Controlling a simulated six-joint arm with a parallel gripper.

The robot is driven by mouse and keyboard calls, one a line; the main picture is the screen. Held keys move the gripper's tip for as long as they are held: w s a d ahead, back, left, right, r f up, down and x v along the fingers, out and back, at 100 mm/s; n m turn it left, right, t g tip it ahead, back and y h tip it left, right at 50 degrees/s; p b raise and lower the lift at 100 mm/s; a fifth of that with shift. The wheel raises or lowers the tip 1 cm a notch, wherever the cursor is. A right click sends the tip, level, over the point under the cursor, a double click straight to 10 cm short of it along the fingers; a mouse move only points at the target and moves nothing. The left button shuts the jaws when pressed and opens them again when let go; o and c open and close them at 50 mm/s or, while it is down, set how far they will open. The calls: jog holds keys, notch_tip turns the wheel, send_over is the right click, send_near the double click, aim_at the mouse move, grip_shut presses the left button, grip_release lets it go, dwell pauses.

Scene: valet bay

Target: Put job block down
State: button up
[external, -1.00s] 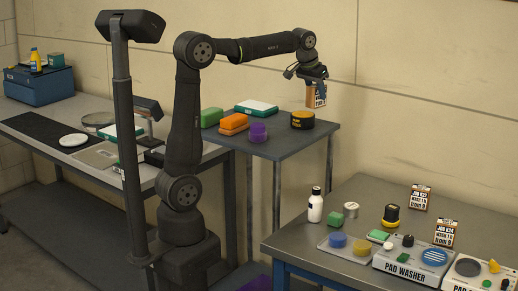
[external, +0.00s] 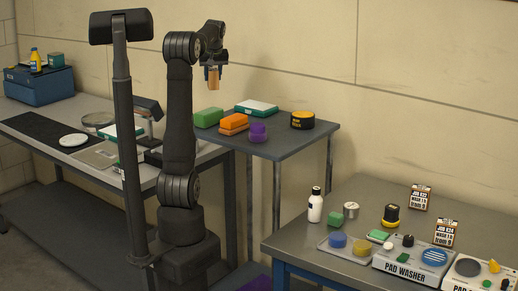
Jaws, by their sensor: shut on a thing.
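My gripper (external: 211,76) is shut on the job block (external: 213,80), a small orange-brown block with a pale face, which hangs below the fingers. It is held in the air above and behind the left part of the middle grey table (external: 290,148), against the wall. The block's printed front is not readable from here.
The middle table holds a green block (external: 208,117), orange blocks (external: 234,121), a purple piece (external: 258,132), a white-topped green box (external: 257,107) and a black-yellow round tin (external: 302,120). A white bottle (external: 315,206) stands on the right-hand table. The left bench has a black mat (external: 40,128).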

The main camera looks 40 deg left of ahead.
jog(key=s+a+n+g+y, duration=0.1)
jog(key=s+a+n+g, duration=0.45)
jog(key=s+a, duration=1.75)
notch_tip(320, 180, down, 15)
jog(key=n+t, duration=0.3)
jog(key=shift+s+a+f, duration=1.25)
jog(key=shift+a+f, duration=0.25)
jog(key=shift+f, duration=0.4)
jog(key=shift+s+a+f, duration=1.3)
jog(key=shift+a+f, duration=0.2)
jog(key=shift+f, duration=0.4)
jog(key=shift+s+a+f, duration=1.25)
jog(key=shift+a+f, duration=0.25)
jog(key=shift+f, duration=0.4)
jog(key=shift+f, duration=0.2)
jog(key=o, duration=1)
jog(key=shift+o, duration=0.2)
